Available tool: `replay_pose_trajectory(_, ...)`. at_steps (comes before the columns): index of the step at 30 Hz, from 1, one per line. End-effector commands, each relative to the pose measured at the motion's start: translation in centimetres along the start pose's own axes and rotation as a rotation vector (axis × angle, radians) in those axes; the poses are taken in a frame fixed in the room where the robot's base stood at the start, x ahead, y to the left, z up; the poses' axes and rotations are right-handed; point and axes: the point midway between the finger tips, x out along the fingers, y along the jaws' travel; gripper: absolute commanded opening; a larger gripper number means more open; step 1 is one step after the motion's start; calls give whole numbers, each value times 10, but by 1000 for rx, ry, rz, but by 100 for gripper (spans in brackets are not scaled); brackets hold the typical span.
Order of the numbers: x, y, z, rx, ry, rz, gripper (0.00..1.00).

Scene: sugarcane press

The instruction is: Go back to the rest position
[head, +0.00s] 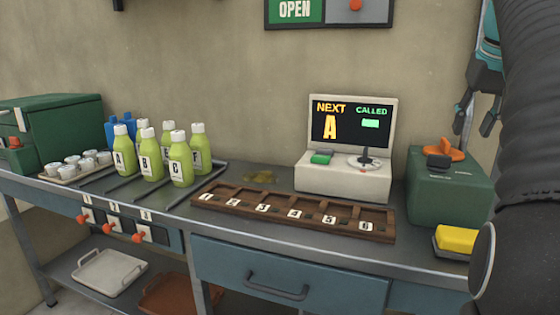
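My gripper (474,123) hangs at the upper right of the head view, pointing down in front of the wall. Its two dark fingers are apart, with nothing visible between them. It appears above the green box (450,190) with the orange knob. My dark arm covers the right edge of the view and hides what is behind it. Several green bottles with white caps (180,160) stand upright on the left of the counter, lettered on their labels. A wooden rack (296,213) with numbered slots lies at the counter's middle, with no bottles in it.
A screen unit (345,150) reading NEXT A stands behind the rack. A yellow sponge (456,239) lies at the right front edge. A tray of small cups (77,164) and a green machine (50,125) are at left. Orange levers (109,227) stick out from the counter front.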

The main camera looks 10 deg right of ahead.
Motion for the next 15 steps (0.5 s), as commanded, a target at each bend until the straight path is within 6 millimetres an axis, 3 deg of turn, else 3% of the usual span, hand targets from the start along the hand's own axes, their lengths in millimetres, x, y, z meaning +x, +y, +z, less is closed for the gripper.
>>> replay_pose_trajectory(8, 30, -76, 54, -88, 17, -40, 39)
replay_pose_trajectory(15, 69, -134, 129, -176, 35, -79, 39)
